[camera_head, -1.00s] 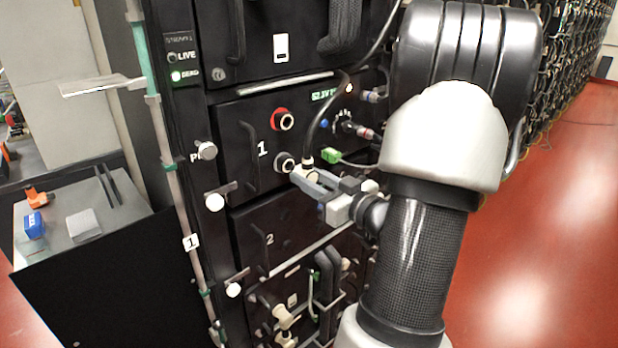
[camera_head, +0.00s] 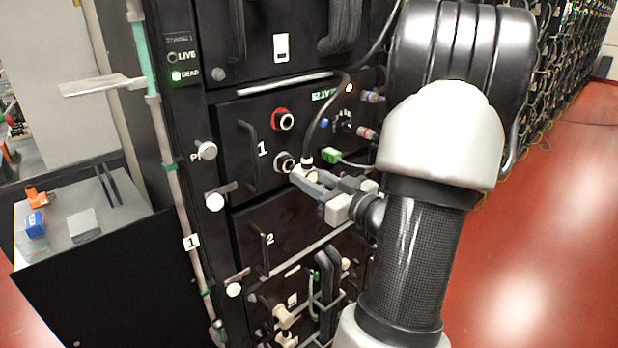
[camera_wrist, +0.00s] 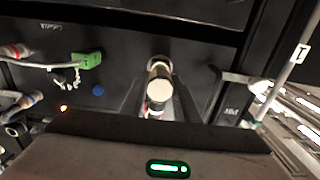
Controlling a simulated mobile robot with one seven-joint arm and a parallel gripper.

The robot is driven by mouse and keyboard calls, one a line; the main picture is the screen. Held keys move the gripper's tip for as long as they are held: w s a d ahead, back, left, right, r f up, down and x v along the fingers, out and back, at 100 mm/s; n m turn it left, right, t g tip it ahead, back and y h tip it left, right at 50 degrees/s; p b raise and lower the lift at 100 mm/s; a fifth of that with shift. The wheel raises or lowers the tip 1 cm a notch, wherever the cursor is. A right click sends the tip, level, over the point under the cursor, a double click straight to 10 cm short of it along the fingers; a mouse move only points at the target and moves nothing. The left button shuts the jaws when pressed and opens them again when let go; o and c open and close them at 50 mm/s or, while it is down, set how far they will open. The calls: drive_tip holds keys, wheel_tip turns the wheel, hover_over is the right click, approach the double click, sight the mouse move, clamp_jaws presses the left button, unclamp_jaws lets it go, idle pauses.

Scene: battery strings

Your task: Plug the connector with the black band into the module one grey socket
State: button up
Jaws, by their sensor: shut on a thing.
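My gripper (camera_head: 304,178) is shut on a cream connector (camera_head: 307,166) in front of the module one panel. A black cable rises from the connector and arcs upward. The grey socket (camera_head: 284,162) is just left of the connector, below the red socket (camera_head: 283,120). In the wrist view the connector (camera_wrist: 159,90) lies between my fingers and its far end overlaps the grey socket ring (camera_wrist: 159,61). I cannot tell whether it touches the socket. The black band is not clear, as the fingers hide part of the connector.
A green plug (camera_head: 331,155) with a light cable sits right of my gripper. A black handle (camera_head: 249,155) stands left of the sockets. Module two (camera_head: 285,232) is below. A side table with a blue item (camera_head: 34,225) stands at left. Red floor is clear at right.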

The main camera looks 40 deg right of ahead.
sight(298, 171)
drive_tip(key=shift+w+a, duration=0.15)
drive_tip(key=shift+w, duration=1.6)
drive_tip(key=o, duration=1.3)
drive_tip(key=shift+c, duration=0.2)
drive_tip(key=s+d+p, duration=0.1)
drive_tip(key=s, duration=1.6)
drive_tip(key=shift+s+d, duration=0.15)
